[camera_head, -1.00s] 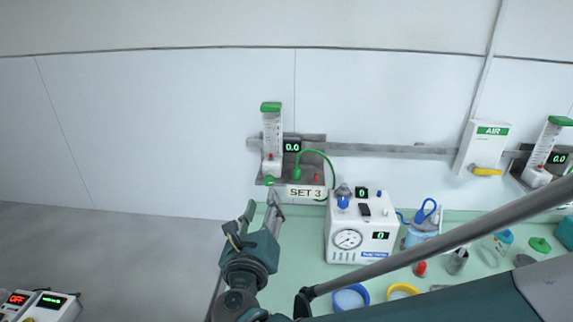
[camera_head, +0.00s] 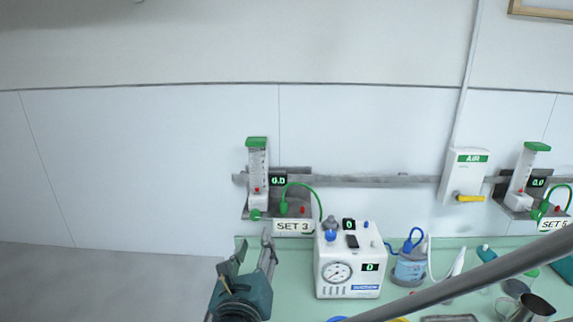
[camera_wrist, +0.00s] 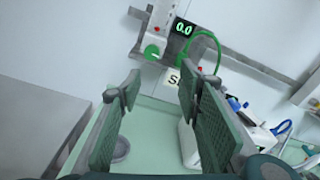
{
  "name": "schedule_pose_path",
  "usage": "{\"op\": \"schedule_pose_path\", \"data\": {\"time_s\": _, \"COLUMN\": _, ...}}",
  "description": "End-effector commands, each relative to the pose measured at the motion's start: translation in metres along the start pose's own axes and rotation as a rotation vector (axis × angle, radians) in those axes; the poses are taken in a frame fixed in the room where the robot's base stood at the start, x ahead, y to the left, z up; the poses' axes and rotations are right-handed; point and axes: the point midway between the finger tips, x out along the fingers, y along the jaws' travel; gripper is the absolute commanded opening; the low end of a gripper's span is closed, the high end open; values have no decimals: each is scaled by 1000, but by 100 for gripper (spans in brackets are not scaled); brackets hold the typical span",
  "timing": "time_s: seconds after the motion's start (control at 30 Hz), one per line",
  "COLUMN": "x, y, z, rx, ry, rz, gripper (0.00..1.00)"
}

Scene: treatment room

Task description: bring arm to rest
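My gripper (camera_head: 250,256) is at the lower left of the head view, over the left end of the green counter and left of the white suction machine. In the wrist view my gripper (camera_wrist: 155,100) has its two fingers well apart, with nothing held between them. The flowmeter station marked SET 3 (camera_head: 293,226) is on the wall just beyond the fingertips. Its display reads 0.0.
The white machine (camera_head: 346,270) with a gauge stands right of my gripper. The AIR outlet (camera_head: 466,178) and a second flowmeter (camera_head: 524,175) are on the wall.

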Motion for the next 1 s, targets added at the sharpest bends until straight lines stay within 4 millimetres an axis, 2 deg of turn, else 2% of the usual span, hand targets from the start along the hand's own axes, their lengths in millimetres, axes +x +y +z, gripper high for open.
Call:
{"op": "schedule_pose_path", "data": {"time_s": 0.23, "x": 15, "y": -52, "z": -30, "rx": 275, "ry": 127, "rz": -59, "gripper": 35}}
{"op": "schedule_pose_path", "data": {"time_s": 0.47, "x": 19, "y": -107, "z": -67, "rx": 625, "ry": 260, "rz": -158, "gripper": 35}}
{"op": "schedule_pose_path", "data": {"time_s": 0.77, "x": 6, "y": -169, "z": -110, "rx": 1096, "ry": 392, "rz": -333, "gripper": 35}}
{"op": "schedule_pose_path", "data": {"time_s": 1.0, "x": -15, "y": -209, "z": -140, "rx": 1475, "ry": 459, "rz": -504, "gripper": 35}}
